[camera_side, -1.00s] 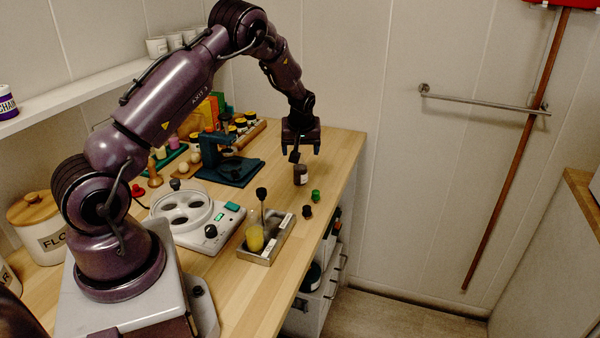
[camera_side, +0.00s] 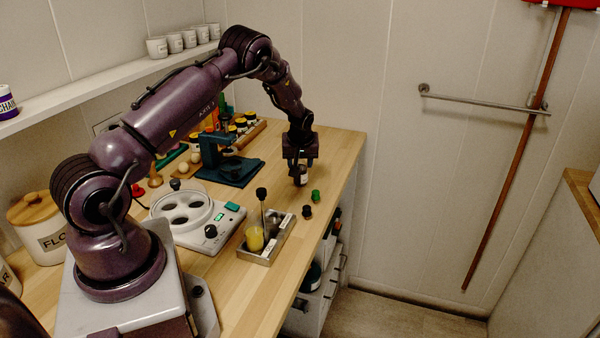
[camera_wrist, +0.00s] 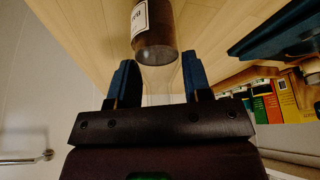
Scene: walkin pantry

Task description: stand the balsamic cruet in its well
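The balsamic cruet, a dark bottle (camera_side: 301,176) with a white label, is on the counter, partly hidden by my gripper in the side view. In the wrist view its dark body (camera_wrist: 155,42) shows just past the fingertips, its near end roughly between them. My gripper (camera_side: 301,166) points down at the cruet; its two blue fingers (camera_wrist: 160,64) are apart, with visible gaps to the bottle. The grey metal caddy (camera_side: 281,247) is nearer the camera. A yellow-filled cruet (camera_side: 255,239) with a black-knobbed stem stands in its left part; the right well looks empty.
A white appliance with round openings (camera_side: 211,240) sits left of the caddy. A teal stand (camera_side: 232,171) is left of my gripper. The counter's right edge is close.

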